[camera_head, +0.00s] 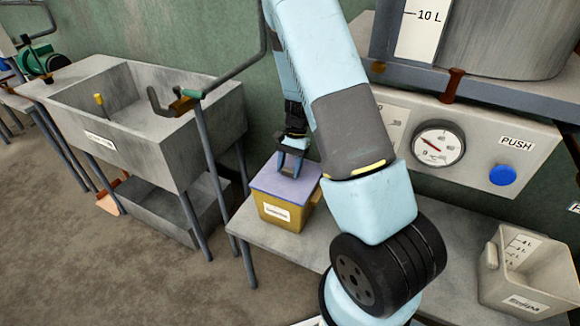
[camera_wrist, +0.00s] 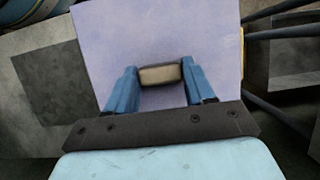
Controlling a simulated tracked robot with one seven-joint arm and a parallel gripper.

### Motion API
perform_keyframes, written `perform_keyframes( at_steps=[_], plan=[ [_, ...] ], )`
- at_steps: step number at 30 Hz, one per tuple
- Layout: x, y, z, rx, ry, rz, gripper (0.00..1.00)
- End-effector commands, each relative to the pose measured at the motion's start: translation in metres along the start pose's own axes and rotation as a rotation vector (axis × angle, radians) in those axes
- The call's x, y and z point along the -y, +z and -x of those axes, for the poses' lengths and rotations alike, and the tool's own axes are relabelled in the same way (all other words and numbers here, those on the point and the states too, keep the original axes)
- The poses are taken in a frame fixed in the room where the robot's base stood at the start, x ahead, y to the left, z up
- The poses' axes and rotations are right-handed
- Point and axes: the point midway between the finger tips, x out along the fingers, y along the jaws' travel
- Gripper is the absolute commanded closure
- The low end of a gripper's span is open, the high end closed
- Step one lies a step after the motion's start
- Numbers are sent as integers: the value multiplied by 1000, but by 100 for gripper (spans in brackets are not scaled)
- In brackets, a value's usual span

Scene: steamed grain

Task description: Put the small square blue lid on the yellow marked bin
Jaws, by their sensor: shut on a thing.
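The square lid (camera_head: 283,184) looks pale lavender-blue and lies over the top of the yellow bin (camera_head: 289,214), which has a white label on its front. The bin stands on the grey bench. My gripper (camera_head: 291,166) is above the lid, with its fingers pointing down. In the wrist view my gripper (camera_wrist: 157,84) is shut on the lid's small tan handle, and the lid (camera_wrist: 160,35) fills the upper middle. A sliver of the yellow bin (camera_wrist: 241,45) shows beyond the lid's right edge. I cannot tell whether the lid is fully seated.
A grey sink (camera_head: 150,120) stands to the left. A panel with a dial (camera_head: 438,144) and a blue button (camera_head: 502,175) is behind the bench (camera_head: 262,238). A white measuring jug (camera_head: 527,272) is at the right end. My arm hides the bench's middle.

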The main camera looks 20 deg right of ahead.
Motion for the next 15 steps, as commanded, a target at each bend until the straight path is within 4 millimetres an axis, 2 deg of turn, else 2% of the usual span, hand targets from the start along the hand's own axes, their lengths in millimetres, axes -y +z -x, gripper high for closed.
perform_keyframes(
  at_steps=[2,3,12,15],
  plan=[
    [-1,0,-2,1,3,0,86],
    [-1,0,-2,1,3,0,45],
    [0,0,-2,1,3,1,17],
    [0,0,-1,1,2,1,17]
  ],
)
